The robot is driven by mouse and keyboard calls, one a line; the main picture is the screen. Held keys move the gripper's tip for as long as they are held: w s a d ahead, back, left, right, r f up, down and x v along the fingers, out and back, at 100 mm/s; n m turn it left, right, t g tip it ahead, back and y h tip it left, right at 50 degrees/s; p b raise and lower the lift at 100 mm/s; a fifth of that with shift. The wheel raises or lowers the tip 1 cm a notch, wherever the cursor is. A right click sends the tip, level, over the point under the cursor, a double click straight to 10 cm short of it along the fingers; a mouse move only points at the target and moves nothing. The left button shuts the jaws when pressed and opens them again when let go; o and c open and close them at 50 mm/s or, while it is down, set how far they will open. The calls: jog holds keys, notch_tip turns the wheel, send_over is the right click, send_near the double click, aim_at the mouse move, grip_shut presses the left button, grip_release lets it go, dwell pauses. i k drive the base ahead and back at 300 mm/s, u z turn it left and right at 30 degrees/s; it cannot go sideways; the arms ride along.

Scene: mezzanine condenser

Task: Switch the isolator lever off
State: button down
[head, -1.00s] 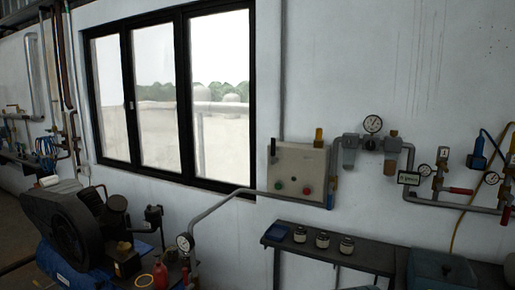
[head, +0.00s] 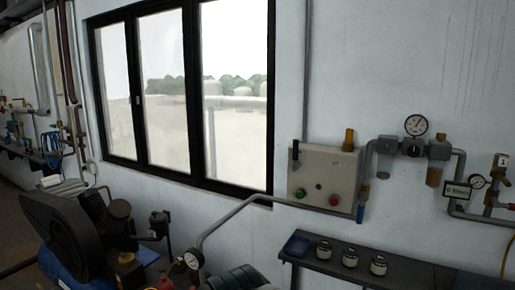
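A pale grey control box (head: 326,181) is fixed to the wall right of the window. A dark upright lever (head: 295,151) shows at its upper left edge; I take it for the isolator lever, but it is small. A green button (head: 301,193) and a red button (head: 334,200) sit low on its front. A yellow-brown part (head: 348,139) stands at its top right. My gripper is not in view.
A compressor (head: 75,230) stands at lower left. Gauges and pipework (head: 415,147) fill the right wall.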

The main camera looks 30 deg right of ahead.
aim_at(296, 165)
jog(key=z, duration=0.2)
jog(key=i, duration=0.75)
jog(key=z, duration=0.8)
jog(key=i, duration=0.4)
jog(key=z, duration=0.4)
